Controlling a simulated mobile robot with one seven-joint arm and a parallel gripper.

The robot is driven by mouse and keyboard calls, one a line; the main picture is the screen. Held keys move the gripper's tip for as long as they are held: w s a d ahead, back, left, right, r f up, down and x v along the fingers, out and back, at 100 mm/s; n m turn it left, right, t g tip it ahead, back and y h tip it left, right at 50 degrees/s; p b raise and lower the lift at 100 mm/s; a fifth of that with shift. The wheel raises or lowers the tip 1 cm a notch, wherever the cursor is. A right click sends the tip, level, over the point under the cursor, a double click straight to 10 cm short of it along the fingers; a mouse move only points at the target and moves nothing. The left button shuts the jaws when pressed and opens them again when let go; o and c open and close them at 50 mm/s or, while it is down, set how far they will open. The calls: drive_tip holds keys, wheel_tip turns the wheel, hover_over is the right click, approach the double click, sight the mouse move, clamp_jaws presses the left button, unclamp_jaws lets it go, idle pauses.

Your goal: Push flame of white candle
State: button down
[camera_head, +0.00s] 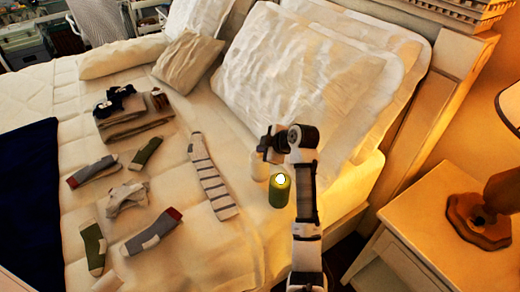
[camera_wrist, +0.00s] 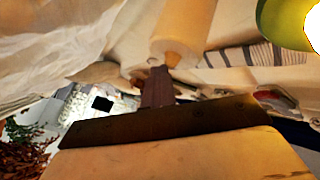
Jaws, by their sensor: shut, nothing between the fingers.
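The white candle (camera_head: 259,166) stands on the bed, partly hidden behind my gripper (camera_head: 266,150) in the head view. In the wrist view the white candle (camera_wrist: 187,25) shows as a pale cylinder with a warm-toned end. My gripper (camera_wrist: 158,75) is shut and empty, with its fingertips at that end of the candle. I cannot tell whether they touch it. I see no flame on the white candle; the fingers may hide it. A green candle (camera_head: 279,193) with a bright glowing top stands just right of it and nearer; it also shows in the wrist view (camera_wrist: 275,20).
White pillows (camera_head: 300,75) lie behind the candles. A striped sock (camera_head: 212,180) lies to the left, with several other socks and a folded pile (camera_head: 130,122) farther left. A nightstand (camera_head: 420,235) with a lamp (camera_head: 480,215) stands at the right.

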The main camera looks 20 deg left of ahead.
wheel_tip(320, 180, up, 6)
drive_tip(key=p, duration=0.3)
drive_tip(key=shift+p, duration=0.35)
